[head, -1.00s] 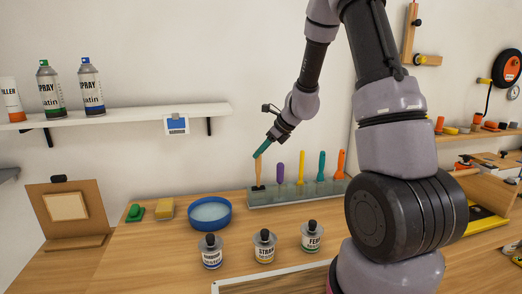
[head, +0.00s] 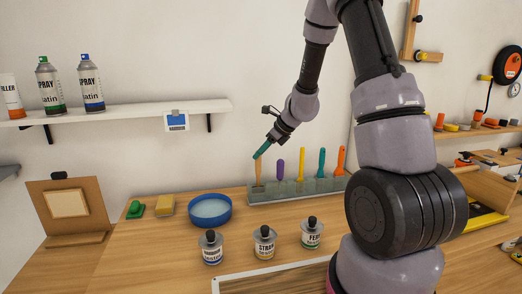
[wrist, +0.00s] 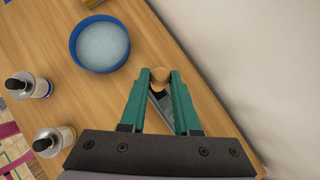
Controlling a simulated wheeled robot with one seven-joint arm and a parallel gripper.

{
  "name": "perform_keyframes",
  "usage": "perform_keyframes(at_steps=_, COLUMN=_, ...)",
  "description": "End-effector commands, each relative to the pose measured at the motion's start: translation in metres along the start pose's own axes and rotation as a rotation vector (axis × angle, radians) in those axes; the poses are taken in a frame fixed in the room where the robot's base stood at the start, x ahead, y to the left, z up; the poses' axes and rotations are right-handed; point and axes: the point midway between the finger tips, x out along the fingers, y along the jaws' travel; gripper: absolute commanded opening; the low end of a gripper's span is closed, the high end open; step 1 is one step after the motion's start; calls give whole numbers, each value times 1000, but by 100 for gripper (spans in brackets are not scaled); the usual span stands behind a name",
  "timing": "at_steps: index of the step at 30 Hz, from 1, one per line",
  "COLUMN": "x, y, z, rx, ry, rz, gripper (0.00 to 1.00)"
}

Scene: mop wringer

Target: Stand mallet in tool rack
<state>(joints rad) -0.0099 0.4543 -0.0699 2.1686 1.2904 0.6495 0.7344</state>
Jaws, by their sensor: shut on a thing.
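The mallet (head: 259,172) shows in the head view as a pale wooden handle, upright at the left end of the tool rack. Its lower end is at the leftmost slot, and I cannot tell how deep it sits. The tool rack (head: 318,186) is a long grey-green holder against the wall, with purple, yellow, teal and orange handles standing in it. My gripper (head: 260,153) is shut on the top of the handle from above. In the wrist view the round wooden end (wrist: 160,76) shows between the green fingertips of my gripper (wrist: 161,74).
A blue bowl (head: 210,222) stands left of the rack, beside a yellow sponge (head: 167,206) and a green block (head: 135,210). Three labelled bottles (head: 264,246) stand in front on the bench. A wall shelf (head: 130,112) with spray cans is above left.

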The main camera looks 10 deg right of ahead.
Motion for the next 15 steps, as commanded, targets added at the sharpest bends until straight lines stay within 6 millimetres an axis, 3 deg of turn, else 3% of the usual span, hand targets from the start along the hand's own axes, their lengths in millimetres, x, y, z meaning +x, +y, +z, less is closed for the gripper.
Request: perform_keyframes(at_steps=15, x=16, y=0, z=-13, rx=2, ry=0, rz=0, gripper=0)
